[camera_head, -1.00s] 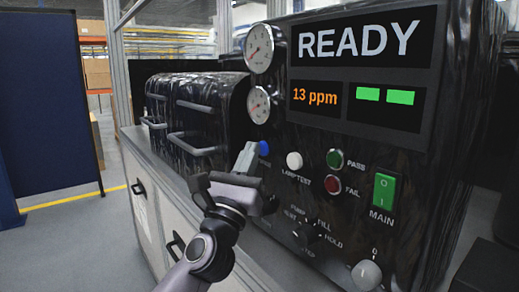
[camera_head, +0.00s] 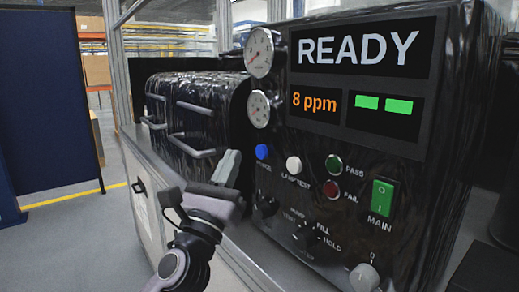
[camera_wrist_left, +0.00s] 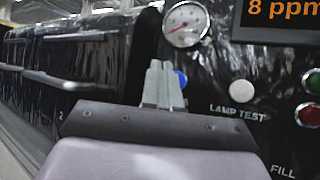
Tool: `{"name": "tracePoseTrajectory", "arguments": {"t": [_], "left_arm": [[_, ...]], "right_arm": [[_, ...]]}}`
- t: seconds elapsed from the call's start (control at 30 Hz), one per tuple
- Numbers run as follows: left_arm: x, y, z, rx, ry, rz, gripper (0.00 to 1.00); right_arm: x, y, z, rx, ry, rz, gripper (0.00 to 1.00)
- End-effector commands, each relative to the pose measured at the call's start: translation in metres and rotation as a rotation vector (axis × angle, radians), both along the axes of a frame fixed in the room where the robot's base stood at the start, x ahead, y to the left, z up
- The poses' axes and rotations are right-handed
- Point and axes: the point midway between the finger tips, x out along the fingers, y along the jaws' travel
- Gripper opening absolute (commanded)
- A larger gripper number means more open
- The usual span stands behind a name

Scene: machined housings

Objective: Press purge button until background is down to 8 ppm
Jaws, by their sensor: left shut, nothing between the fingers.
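The blue purge button (camera_head: 262,151) is on the black panel, left of the white lamp test button (camera_head: 293,164). The ppm display (camera_head: 315,102) reads 8 ppm in orange, below a screen (camera_head: 361,47) reading READY. My left gripper (camera_head: 229,164) is shut and empty, its fingertips left of the blue button and apart from it. In the left wrist view the shut fingers (camera_wrist_left: 158,82) partly cover the blue button (camera_wrist_left: 180,79). My right gripper is not in view.
The panel also carries green PASS (camera_head: 333,163) and red FAIL (camera_head: 331,189) lamps, a green main switch (camera_head: 383,197), a rotary selector (camera_head: 305,237) and two gauges. A black handled housing (camera_head: 190,118) stands left of the panel. Open floor lies further left.

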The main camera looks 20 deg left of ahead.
Motion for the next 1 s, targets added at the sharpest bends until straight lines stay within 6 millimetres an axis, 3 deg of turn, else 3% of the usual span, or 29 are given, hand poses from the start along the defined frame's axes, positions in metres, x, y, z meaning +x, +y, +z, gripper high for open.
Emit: {"name": "tracePoseTrajectory", "arguments": {"t": [0.27,0.77,0.87,1.0], "left_arm": [[-0.019,0.011,0.0,0.0,0.0,-0.001,0.0],[-0.02,0.011,0.0,0.004,-0.001,-0.001,0.0],[-0.024,0.004,-0.002,0.061,-0.014,0.006,0.0],[-0.04,-0.021,-0.01,0.291,-0.066,0.031,0.0]], "right_arm": [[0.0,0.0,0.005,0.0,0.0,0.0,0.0],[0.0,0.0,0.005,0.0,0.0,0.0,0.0],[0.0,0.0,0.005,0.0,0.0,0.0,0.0],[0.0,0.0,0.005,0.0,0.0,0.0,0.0]]}}
